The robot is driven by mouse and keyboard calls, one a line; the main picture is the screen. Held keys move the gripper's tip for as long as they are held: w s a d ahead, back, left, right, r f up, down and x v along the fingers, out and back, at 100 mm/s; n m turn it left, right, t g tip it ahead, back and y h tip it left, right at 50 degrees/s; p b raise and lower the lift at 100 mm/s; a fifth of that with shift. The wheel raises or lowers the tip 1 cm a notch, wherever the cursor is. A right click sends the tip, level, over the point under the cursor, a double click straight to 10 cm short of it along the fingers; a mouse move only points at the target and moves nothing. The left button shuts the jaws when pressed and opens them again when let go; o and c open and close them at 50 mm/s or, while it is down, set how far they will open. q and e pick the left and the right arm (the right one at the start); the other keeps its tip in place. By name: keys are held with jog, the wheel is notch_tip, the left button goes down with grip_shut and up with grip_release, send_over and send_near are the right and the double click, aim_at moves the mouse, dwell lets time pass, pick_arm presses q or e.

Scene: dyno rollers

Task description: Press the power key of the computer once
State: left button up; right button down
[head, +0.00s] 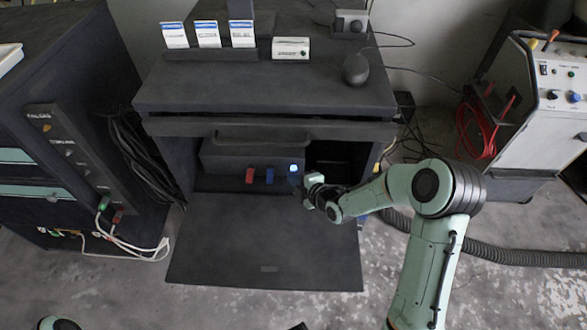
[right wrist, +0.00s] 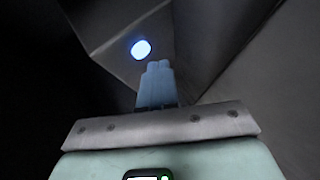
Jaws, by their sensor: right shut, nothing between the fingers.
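The computer (head: 225,158) is a dark box inside the open lower bay of the black cabinet. A round key glowing blue-white (head: 294,168) is on its front at the right; this looks like the power key. It also shows in the right wrist view as a bright disc (right wrist: 141,48), just beyond and slightly left of my fingertips. My right gripper (right wrist: 158,66) has its fingers together and empty. In the head view the right gripper (head: 305,186) is just below and right of the lit key. I cannot tell whether it touches. My left gripper is not in view.
A red tab (head: 250,176) and a blue tab (head: 270,176) are left of the lit key. The cabinet's flap (head: 265,245) lies folded down in front. A ribbed hose (head: 500,257) runs on the floor at right.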

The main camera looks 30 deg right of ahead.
jog(key=shift+w, duration=0.1)
jog(key=shift+w+d+b, duration=0.2)
jog(key=shift+w+b, duration=0.05)
jog(key=shift+b, duration=0.15)
jog(key=shift+w+d, duration=0.2)
jog(key=shift+w, duration=0.15)
dwell(1.0)
jog(key=shift+s+a+b, duration=0.1)
jog(key=shift+b, duration=0.3)
jog(key=shift+s+a+b, duration=0.2)
jog(key=shift+s+b, duration=0.2)
jog(key=shift+s+a, duration=0.1)
jog(key=shift+s, duration=0.1)
